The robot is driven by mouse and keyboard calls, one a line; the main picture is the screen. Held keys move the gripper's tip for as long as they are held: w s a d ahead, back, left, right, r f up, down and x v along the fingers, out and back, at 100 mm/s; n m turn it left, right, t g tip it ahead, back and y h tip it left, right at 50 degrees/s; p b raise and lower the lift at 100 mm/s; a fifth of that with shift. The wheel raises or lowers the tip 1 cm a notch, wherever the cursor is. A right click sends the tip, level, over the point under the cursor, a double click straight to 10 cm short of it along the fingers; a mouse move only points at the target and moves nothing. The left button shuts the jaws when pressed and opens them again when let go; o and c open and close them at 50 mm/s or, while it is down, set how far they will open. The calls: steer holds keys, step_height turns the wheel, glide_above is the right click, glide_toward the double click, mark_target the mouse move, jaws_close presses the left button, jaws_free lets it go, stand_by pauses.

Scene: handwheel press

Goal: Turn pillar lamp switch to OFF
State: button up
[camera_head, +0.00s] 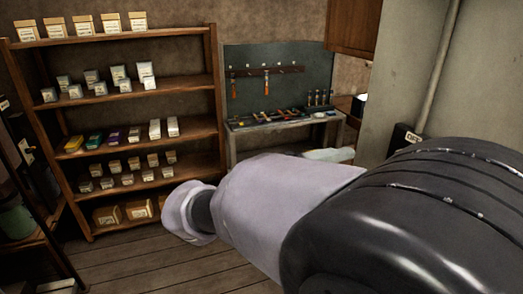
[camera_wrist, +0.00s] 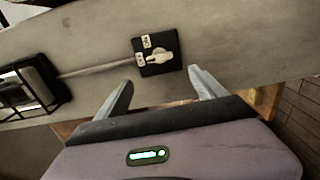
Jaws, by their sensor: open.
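The pillar lamp switch (camera_wrist: 158,55) is a dark square plate with a cream lever and two small pale labels, mounted on the grey pillar (camera_wrist: 225,50). Which label the lever points to is too small to tell. My gripper (camera_wrist: 161,77) is open and empty in the wrist view. Its fingertips lie to either side below the switch in the picture, apparently short of it. My gripper is not visible in the head view.
A caged lamp (camera_wrist: 30,88) joins the switch by a pipe (camera_wrist: 95,69). In the head view, a wooden shelf (camera_head: 123,90) with boxes stands left, and a workbench (camera_head: 240,127) with tools stands at the back. Wooden floor (camera_head: 135,262) lies open between.

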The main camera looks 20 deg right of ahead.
steer(key=a+p, duration=0.1)
steer(key=a, duration=0.3)
steer(key=shift+s+a, duration=0.1)
steer(key=shift+s, duration=0.1)
